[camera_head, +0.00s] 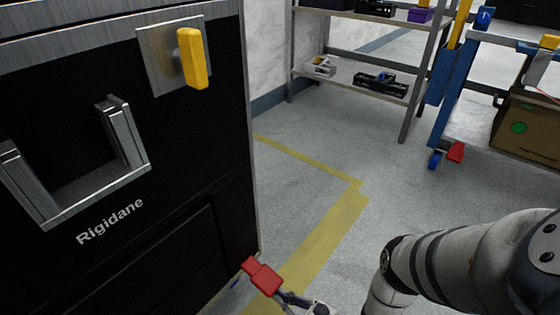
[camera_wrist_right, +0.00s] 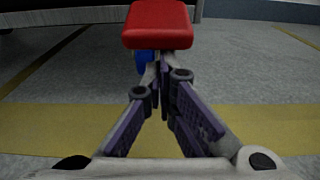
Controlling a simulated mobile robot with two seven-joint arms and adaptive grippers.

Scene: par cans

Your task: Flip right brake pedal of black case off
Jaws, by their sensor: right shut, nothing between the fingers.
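The black case (camera_head: 120,200), marked "Rigidane", stands at the left of the head view. Its right brake pedal is a red block (camera_head: 263,276) near the floor at the case's lower right corner. In the wrist view the red pedal (camera_wrist_right: 158,26) is at the top centre, above part of a blue wheel (camera_wrist_right: 144,58). My right gripper (camera_head: 284,297) is shut and empty. In the wrist view its fingertips (camera_wrist_right: 163,72) reach just below the pedal's front edge; I cannot tell whether they touch it. My left gripper is not in view.
The case has a metal handle (camera_head: 122,135) and a yellow latch (camera_head: 192,58). A grey shelf (camera_head: 350,72) stands at the back. A blue cart (camera_head: 436,125) with a red pedal (camera_head: 456,152) and a cardboard box (camera_head: 527,128) is at right. Floor between is clear, with yellow lines.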

